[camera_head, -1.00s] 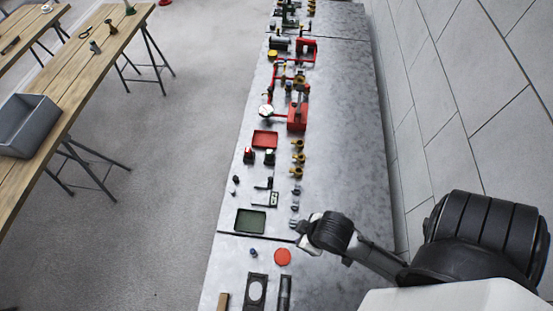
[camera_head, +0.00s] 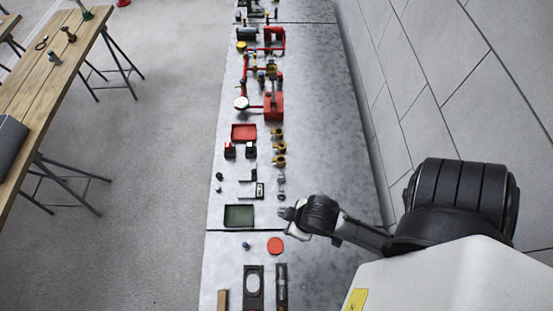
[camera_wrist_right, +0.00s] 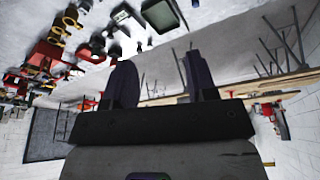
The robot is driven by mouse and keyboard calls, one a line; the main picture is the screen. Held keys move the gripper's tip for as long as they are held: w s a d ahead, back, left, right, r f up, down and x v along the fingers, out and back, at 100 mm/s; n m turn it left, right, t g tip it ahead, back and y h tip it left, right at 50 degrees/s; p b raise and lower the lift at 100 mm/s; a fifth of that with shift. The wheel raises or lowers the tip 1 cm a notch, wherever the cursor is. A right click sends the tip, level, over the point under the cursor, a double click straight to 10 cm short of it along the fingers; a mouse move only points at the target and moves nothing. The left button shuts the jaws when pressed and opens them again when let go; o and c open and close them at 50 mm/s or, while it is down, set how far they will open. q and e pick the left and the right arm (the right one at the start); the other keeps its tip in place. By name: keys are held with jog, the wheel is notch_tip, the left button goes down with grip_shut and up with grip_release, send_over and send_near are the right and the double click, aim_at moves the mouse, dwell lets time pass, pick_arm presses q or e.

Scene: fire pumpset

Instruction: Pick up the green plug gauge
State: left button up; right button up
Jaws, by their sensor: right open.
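I cannot single out a green plug gauge with certainty. A small green upright piece (camera_head: 87,14) stands at the far end of the wooden table at the upper left of the head view; it is too small to identify. A small green-and-white piece (camera_head: 260,190) lies on the metal bench beyond the dark green tray (camera_head: 239,223). My right gripper (camera_head: 284,213) is over the bench, just right of that tray. In the right wrist view its two dark fingers (camera_wrist_right: 162,78) are apart with nothing between them. My left gripper is out of view.
The metal bench (camera_head: 310,130) carries a red tray (camera_head: 244,132), several brass fittings (camera_head: 278,148), red pump parts (camera_head: 273,105) and a red disc (camera_head: 275,246). A tiled wall (camera_head: 450,90) borders it on the right. The bench's right strip is clear.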

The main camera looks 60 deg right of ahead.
jog(key=shift+o, duration=0.5)
